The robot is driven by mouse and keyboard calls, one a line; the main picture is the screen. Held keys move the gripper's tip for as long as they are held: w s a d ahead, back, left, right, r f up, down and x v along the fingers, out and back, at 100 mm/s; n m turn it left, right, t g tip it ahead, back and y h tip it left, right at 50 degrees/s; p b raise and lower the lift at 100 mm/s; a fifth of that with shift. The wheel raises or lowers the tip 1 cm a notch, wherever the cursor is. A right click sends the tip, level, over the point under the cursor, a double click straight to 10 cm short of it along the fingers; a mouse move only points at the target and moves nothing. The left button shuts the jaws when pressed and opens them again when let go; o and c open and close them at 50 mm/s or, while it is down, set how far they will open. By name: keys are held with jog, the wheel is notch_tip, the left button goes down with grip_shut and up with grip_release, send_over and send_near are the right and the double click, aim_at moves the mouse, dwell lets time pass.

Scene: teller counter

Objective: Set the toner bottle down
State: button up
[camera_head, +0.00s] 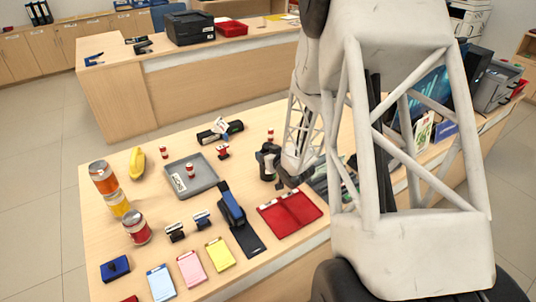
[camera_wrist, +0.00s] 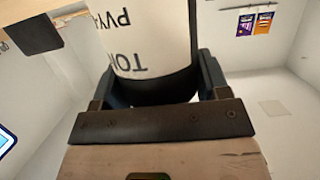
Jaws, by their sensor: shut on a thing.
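The toner bottle (camera_wrist: 148,40) fills the top middle of the wrist view. It has a white body with black upside-down lettering and a dark lower end. My gripper (camera_wrist: 155,82) is shut on it, with one dark finger on each side. The bottle's far end is cut off by the picture edge.
Another counter (camera_head: 120,100) stands behind.

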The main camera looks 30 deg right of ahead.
jog(key=shift+f, duration=0.15)
jog(key=o, duration=1.1)
jog(key=shift+s, duration=0.1)
jog(key=shift+v, duration=5.95)
jog(key=shift+r, duration=0.25)
